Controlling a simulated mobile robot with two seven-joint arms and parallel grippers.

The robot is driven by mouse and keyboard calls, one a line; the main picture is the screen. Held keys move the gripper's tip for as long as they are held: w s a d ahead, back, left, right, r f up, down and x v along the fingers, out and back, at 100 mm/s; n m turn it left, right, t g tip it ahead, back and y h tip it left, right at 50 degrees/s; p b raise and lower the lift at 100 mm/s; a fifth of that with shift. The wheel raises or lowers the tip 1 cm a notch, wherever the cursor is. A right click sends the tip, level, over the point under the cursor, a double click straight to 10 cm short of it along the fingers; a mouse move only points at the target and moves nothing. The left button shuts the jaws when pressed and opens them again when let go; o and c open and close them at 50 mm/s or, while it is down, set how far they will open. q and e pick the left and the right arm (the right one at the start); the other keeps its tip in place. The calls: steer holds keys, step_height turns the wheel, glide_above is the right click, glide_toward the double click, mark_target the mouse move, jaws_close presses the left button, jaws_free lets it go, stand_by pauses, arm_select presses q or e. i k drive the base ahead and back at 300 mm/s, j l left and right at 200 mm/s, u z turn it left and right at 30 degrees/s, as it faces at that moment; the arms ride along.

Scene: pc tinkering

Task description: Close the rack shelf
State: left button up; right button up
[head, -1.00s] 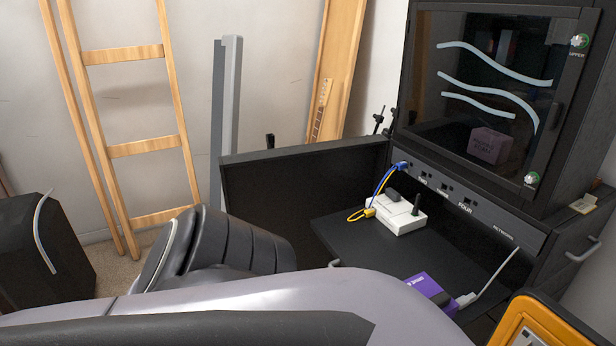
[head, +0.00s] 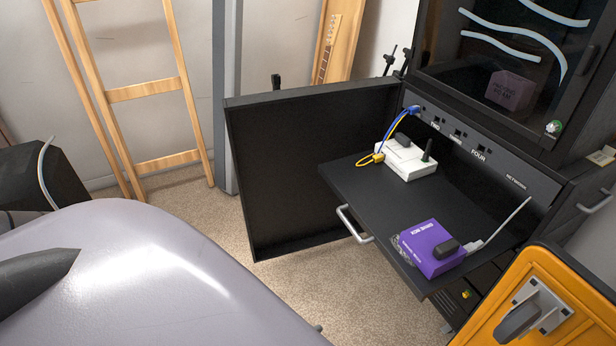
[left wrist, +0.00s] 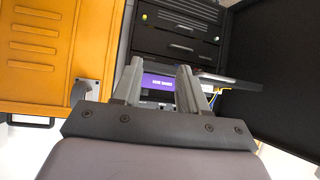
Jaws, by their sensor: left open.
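The rack shelf (head: 350,188) is a black tray pulled out of the black rack, with a silver handle (head: 352,224) on its front edge. A white router (head: 405,160) and a purple box (head: 432,248) sit on it. The shelf's edge also shows in the left wrist view (left wrist: 228,82), with the purple box (left wrist: 158,82) seen between the fingers. My left gripper (left wrist: 158,72) is open and empty, pointing toward the rack and apart from the shelf. In the head view only a large part of my arm shows at lower left, and neither gripper is visible there.
A black door (head: 310,170) stands swung open left of the shelf. An orange cabinet (head: 530,295) with a handle is close at the right. Blue and yellow cables run from the router to the rack panel (head: 490,158). Carpet (head: 205,215) is free left of the door.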

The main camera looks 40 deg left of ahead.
mark_target(385, 205)
steer(key=u, duration=1)
steer(key=i+j+z, duration=0.2)
steer(key=i+z, duration=0.3)
steer(key=i+j+z, duration=0.25)
steer(key=z, duration=0.2)
steer(key=j, duration=0.1)
